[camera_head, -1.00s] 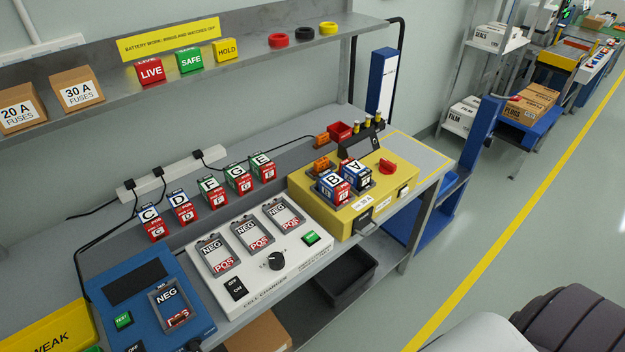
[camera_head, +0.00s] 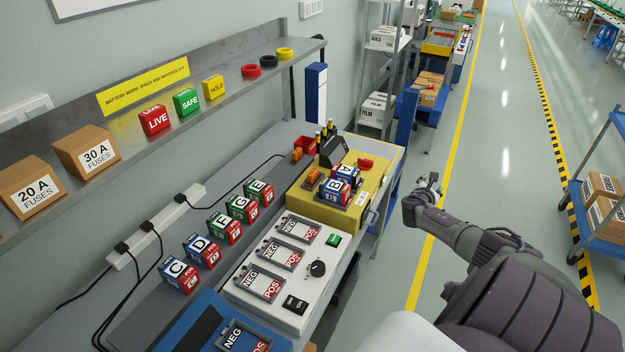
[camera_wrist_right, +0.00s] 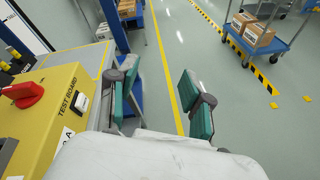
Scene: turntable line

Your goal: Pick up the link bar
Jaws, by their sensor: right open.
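I cannot surely pick out the link bar. A small orange piece (camera_head: 312,178) sits on the yellow test board (camera_head: 372,178), beside the blue, white and red blocks A and B (camera_head: 341,184). Another orange piece (camera_head: 297,154) lies on the bench next to a red bin (camera_head: 306,144). My right gripper (camera_head: 432,183) is open and empty, over the floor to the right of the test board. In the right wrist view its green-padded fingers (camera_wrist_right: 158,95) stand apart with only floor between them. My left gripper is not in view.
A grey shelf (camera_head: 215,80) hangs above. The aisle floor (camera_head: 500,150) is clear; a blue cart (camera_head: 600,240) stands far right.

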